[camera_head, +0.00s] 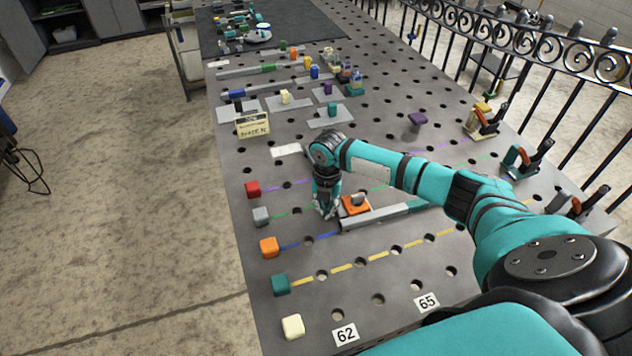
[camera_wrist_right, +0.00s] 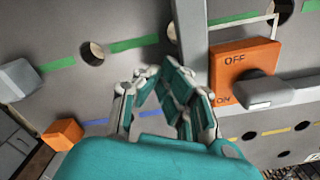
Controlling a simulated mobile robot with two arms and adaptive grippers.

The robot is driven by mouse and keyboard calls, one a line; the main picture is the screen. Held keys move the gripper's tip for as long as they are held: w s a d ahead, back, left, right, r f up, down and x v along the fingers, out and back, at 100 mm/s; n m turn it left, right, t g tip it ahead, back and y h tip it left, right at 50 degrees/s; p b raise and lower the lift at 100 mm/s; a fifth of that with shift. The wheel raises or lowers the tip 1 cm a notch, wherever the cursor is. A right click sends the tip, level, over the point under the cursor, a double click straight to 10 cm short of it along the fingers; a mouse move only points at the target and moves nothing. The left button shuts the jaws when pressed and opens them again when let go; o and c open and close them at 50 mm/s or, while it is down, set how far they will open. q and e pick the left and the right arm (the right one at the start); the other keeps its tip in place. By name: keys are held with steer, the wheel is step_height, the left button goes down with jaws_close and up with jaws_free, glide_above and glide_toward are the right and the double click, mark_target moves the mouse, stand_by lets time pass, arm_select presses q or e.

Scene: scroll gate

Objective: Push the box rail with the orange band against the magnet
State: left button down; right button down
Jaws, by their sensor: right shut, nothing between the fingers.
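My right gripper (camera_head: 326,212) points down at the table, shut and empty, just left of the magnet (camera_head: 354,204). The magnet is an orange block with a grey knob; its ON and OFF lettering shows in the right wrist view (camera_wrist_right: 238,75). A grey box rail (camera_head: 375,216) lies along the near side of the magnet, and its right part runs behind my right arm. No orange band shows on its visible part, and whether it touches the magnet is hard to tell. In the right wrist view the gripper fingertips (camera_wrist_right: 160,75) are close together, left of the magnet. My left gripper is not in view.
Coloured cubes, such as the orange cube (camera_head: 268,247), stand along the left table edge beside painted lines. Toggle clamps (camera_head: 520,160) line the right edge. A yellow sign (camera_head: 253,125) and other rails (camera_head: 280,88) lie farther back. The near left tabletop is mostly clear.

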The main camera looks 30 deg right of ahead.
steer(key=shift+s+d+f, duration=0.1)
steer(key=shift+s+d, duration=0.05)
steer(key=shift+d, duration=0.1)
steer(key=shift+a, duration=0.7)
steer(key=shift+w+a, duration=0.3)
steer(key=shift+a, duration=0.1)
steer(key=shift+p, duration=0.3)
step_height(320, 180, up, 8)
steer(key=p, duration=0.7)
